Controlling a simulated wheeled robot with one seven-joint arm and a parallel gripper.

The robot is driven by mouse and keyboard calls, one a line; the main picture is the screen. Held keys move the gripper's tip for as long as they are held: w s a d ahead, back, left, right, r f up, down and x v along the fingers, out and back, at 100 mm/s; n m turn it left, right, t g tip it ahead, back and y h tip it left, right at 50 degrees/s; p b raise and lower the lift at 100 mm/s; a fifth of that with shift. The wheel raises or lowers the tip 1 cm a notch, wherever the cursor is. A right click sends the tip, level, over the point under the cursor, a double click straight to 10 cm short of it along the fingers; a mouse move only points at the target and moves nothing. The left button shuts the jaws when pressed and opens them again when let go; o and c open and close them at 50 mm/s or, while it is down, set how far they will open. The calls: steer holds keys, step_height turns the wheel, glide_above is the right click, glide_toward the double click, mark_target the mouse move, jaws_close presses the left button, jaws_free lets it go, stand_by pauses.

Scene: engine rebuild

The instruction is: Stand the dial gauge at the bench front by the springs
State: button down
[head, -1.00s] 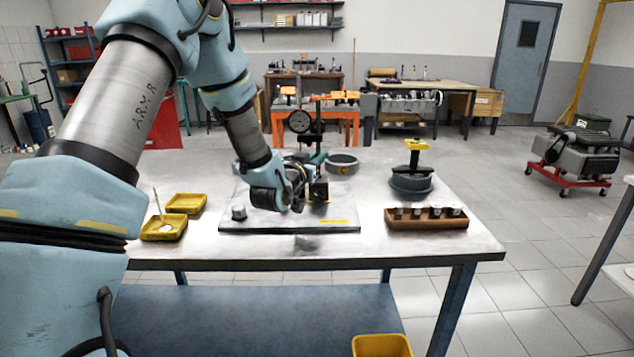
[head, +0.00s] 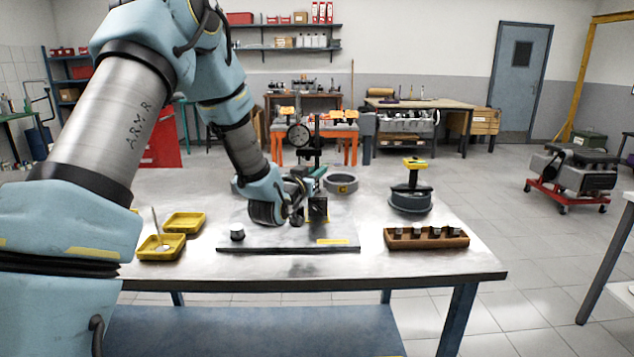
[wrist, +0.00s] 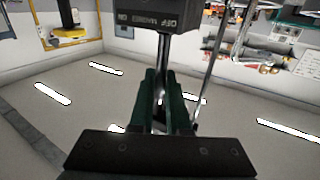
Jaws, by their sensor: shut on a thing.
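The dial gauge has a round dark dial (head: 299,134) on an upright post above a black block base (head: 317,208). My gripper (head: 316,172) is shut on its post, with the gauge upright over the grey plate. I cannot tell whether the base touches the plate. In the wrist view my green fingers (wrist: 170,100) close around the post, and the lettered black base (wrist: 150,18) shows at the top. A wooden rack (head: 426,243) at the bench's front right holds several short metal pieces, possibly the springs; their coils are too small to make out.
The grey plate (head: 285,246) carries a small dark cylinder (head: 237,233). Two yellow trays (head: 183,222) sit left. A dark ring (head: 341,183) and a round pot with a yellow-topped stem (head: 410,200) stand behind. Bench surface (head: 372,262) between plate and rack is bare.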

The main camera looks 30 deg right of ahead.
mark_target(316, 126)
step_height(316, 126, up, 8)
steer(key=shift+r+b, duration=0.2)
steer(key=shift+b, duration=0.7)
steer(key=shift+r+p, duration=0.35)
steer(key=shift+r, duration=1.4)
